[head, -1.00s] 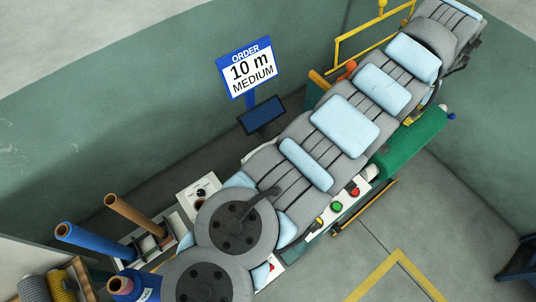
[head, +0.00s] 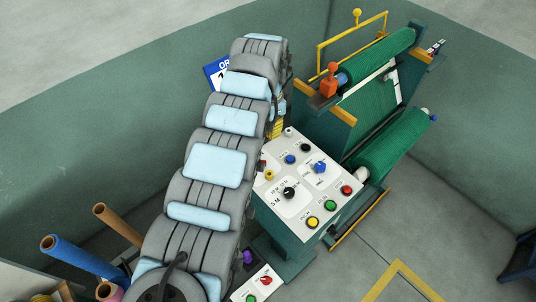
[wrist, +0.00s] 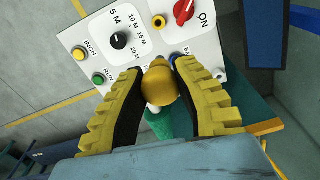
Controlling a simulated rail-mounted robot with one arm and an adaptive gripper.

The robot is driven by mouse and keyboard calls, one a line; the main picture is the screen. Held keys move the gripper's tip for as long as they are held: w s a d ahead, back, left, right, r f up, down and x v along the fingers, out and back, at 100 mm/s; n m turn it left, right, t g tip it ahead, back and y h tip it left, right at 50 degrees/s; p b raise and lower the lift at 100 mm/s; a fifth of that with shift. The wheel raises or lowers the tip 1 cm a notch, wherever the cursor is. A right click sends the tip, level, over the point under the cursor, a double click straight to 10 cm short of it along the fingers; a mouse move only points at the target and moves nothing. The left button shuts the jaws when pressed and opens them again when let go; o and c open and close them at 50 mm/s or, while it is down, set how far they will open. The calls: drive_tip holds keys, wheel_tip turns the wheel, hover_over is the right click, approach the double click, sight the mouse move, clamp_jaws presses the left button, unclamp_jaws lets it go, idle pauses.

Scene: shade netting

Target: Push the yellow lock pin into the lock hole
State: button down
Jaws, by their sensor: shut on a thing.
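My gripper (wrist: 160,85) has ribbed yellow fingers and is shut on a rounded yellow knob, which I take to be the lock pin (wrist: 160,92). The knob sits between the fingertips in the wrist view, with the control panel (wrist: 140,62) behind it. In the head view only a little yellow of my gripper (head: 277,128) shows past my arm, near the panel's far left edge. The pin is hidden there.
The white panel (head: 272,203) carries a black selector (head: 289,193), a blue switch (head: 320,167) and several buttons. Green netting rolls (head: 390,145) stand on the right, with an orange handle (head: 330,82) above. Cardboard tubes (head: 118,222) are at lower left.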

wheel_tip(320, 180, down, 14)
drive_tip(key=m+b, duration=0.5)
drive_tip(key=m, duration=0.5)
drive_tip(key=shift+s+r+b, duration=0.15)
drive_tip(key=shift+s+b, duration=0.05)
drive_tip(key=shift+b, duration=0.15)
drive_tip(key=shift+f+b, duration=1)
drive_tip(key=shift+f, duration=1.05)
drive_tip(key=shift+f+b, duration=0.9)
drive_tip(key=shift+f, duration=0.75)
drive_tip(key=c, duration=0.8)
unclamp_jaws()
